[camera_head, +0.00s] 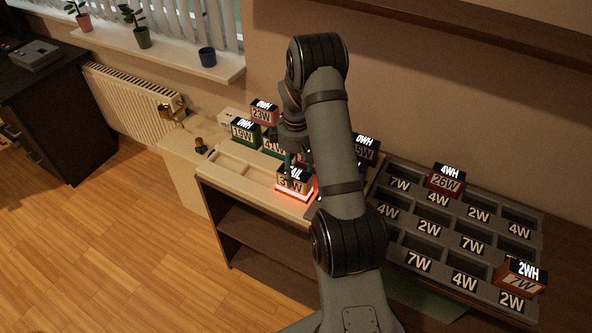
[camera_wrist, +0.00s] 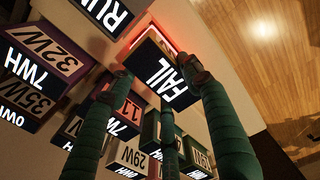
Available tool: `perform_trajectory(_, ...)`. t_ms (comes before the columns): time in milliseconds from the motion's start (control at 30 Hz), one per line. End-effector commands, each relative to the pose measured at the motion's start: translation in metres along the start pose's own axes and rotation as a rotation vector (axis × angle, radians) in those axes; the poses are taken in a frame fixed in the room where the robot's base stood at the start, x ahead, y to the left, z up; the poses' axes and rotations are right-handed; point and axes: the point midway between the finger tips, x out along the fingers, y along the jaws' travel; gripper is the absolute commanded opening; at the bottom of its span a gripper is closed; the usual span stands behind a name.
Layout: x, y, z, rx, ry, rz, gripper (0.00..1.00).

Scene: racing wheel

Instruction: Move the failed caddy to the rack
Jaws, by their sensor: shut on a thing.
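The failed caddy (camera_head: 294,183) reads FAIL on its lit top, with a number label partly hidden in the head view. It sits over a glowing red-orange light on the bench. In the wrist view the FAIL caddy (camera_wrist: 166,72) lies between the fingers. My gripper (camera_head: 291,163) points down at it from above. In the wrist view its green fingers (camera_wrist: 160,78) are shut on the caddy. I cannot tell whether the caddy is lifted off the bench. The grey rack (camera_head: 441,275) stands at the right, with several open slots labelled 7W, 4W and 2W.
A red 26W caddy (camera_head: 446,180) stands in the rack's back row and an orange 7W caddy (camera_head: 521,276) at its front right. Other caddies, such as the green 19W one (camera_head: 243,132), crowd behind the failed one. My arm hides part of the bench between caddy and rack.

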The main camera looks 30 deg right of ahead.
Motion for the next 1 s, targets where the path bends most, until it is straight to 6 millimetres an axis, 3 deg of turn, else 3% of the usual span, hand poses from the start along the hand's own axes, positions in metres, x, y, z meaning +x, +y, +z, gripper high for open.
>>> perform_trajectory(367, 0.0042, 0.0003, -0.0003, 0.000, 0.001, 0.001, 0.07)
perform_trajectory(400, 0.0042, 0.0003, -0.0003, 0.000, 0.001, 0.001, 0.50)
perform_trajectory(767, 0.0046, 0.0001, -0.0001, 0.000, 0.000, 0.000, 0.71)
perform_trajectory(1000, 0.0052, -0.0003, 0.0003, 0.000, -0.001, -0.001, 0.71)
